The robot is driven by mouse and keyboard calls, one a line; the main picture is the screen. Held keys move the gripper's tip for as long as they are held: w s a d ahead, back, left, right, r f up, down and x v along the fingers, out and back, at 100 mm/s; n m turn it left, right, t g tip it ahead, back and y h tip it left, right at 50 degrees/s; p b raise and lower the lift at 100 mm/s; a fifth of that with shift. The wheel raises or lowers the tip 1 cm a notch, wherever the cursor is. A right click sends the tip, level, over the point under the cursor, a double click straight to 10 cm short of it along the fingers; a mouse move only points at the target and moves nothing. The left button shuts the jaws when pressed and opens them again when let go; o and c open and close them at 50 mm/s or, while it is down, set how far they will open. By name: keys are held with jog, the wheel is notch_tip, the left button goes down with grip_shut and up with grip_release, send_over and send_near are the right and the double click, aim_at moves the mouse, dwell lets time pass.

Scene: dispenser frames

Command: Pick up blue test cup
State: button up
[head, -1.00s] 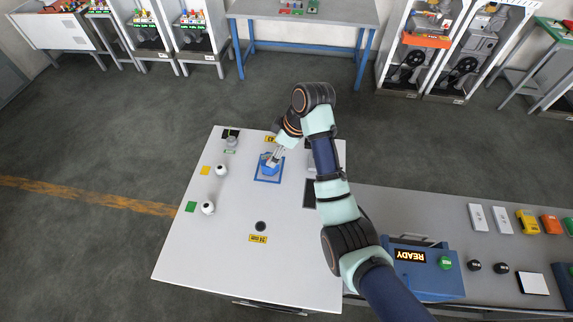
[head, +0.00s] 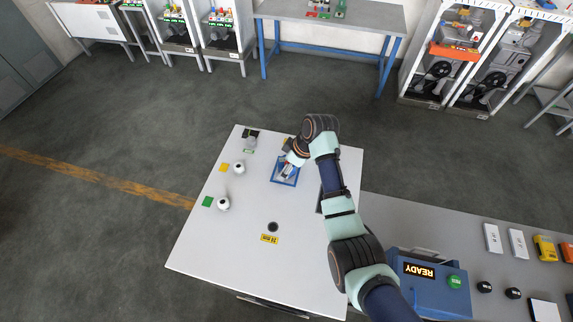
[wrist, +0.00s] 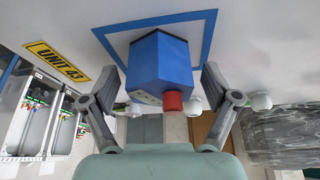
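The blue test cup (wrist: 160,58) shows in the wrist view as a blue faceted body with a grey panel and a red round part on its near side. It stands within a blue square outline (wrist: 209,26) on the white tabletop. My gripper (wrist: 160,82) is open, with one finger on each side of the cup and a visible gap on both sides. In the head view, my gripper (head: 288,167) is over the blue square, and the fingers and wrist hide most of the cup.
White round-topped pieces (head: 239,168) and (head: 223,204) stand left on the white table (head: 220,250). A dark hole (head: 272,227) lies in front of the square. A blue box reading READY (head: 430,290) is at the right. The table's front middle is clear.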

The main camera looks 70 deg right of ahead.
jog(key=c, duration=1.3)
jog(key=shift+r, duration=0.15)
jog(key=shift+c, duration=0.7)
